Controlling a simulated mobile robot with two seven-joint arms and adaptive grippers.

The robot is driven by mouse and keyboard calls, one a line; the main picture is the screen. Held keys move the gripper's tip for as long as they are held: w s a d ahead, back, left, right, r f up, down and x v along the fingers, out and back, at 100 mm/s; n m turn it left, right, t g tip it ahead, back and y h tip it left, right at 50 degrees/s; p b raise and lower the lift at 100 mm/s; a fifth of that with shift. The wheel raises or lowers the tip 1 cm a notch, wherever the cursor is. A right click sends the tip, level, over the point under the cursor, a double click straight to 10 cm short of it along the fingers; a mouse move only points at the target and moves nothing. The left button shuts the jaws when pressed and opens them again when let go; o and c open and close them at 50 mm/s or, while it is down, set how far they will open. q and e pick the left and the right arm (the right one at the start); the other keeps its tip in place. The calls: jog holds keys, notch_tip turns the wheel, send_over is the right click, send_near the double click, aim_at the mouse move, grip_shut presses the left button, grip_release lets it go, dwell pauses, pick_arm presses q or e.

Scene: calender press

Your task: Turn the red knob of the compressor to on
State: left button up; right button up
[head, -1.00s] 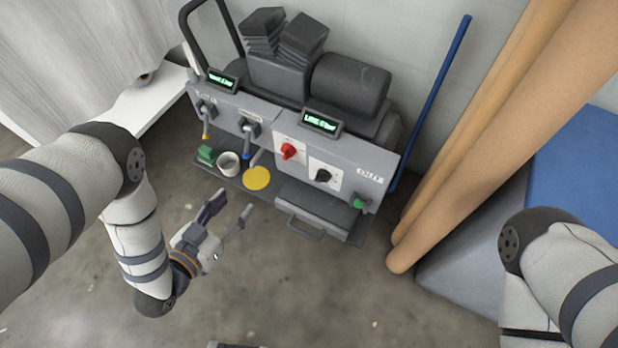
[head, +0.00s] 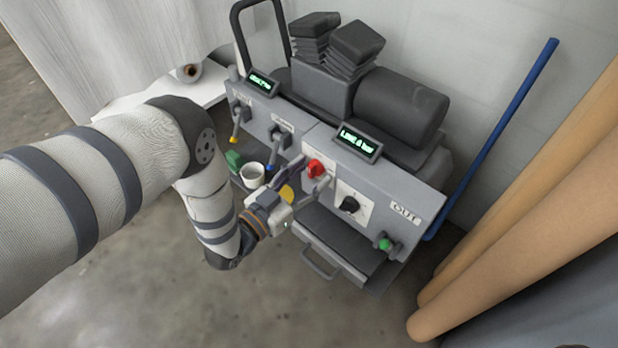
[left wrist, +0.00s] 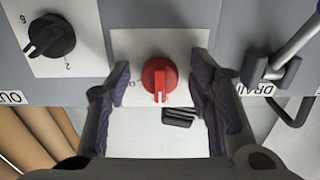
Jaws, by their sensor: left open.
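The red knob (head: 315,169) sits on a white plate on the front panel of the grey compressor (head: 405,185). In the left wrist view the red knob (left wrist: 159,79) shows between my finger pads, with its pale pointer line toward the bottom of the picture. My left gripper (head: 305,176) is open right at the knob, one finger on each side; it also shows in the left wrist view (left wrist: 160,95). I see a gap between each pad and the knob. The plate's lettering is mostly hidden by a finger. My right gripper is not in view.
A black knob (head: 349,204) is to the right of the red one, with a green-tipped valve (head: 385,243) beyond. Levers (head: 276,160) are to the left. Tan rolls (head: 520,215) lean at right.

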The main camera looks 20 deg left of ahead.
pick_arm(q)
jog(key=c, duration=1.1)
jog(key=shift+m+p, duration=0.35)
jog(key=shift+m, duration=0.05)
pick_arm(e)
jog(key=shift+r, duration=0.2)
pick_arm(q)
jog(key=shift+r+m+p, duration=0.15)
jog(key=shift+m+p, duration=0.45)
jog(key=shift+m, duration=0.5)
jog(key=shift+a+m+p, duration=0.1)
jog(key=shift+m+p, duration=0.3)
jog(key=shift+m, duration=0.5)
jog(key=shift+w+a+r+m+p, duration=0.15)
jog(key=shift+m+p, duration=0.45)
jog(key=shift+m, duration=1.65)
jog(key=shift+s+a+f+m+p, duration=0.1)
jog(key=shift+m+p, duration=0.45)
jog(key=shift+m, duration=1.7)
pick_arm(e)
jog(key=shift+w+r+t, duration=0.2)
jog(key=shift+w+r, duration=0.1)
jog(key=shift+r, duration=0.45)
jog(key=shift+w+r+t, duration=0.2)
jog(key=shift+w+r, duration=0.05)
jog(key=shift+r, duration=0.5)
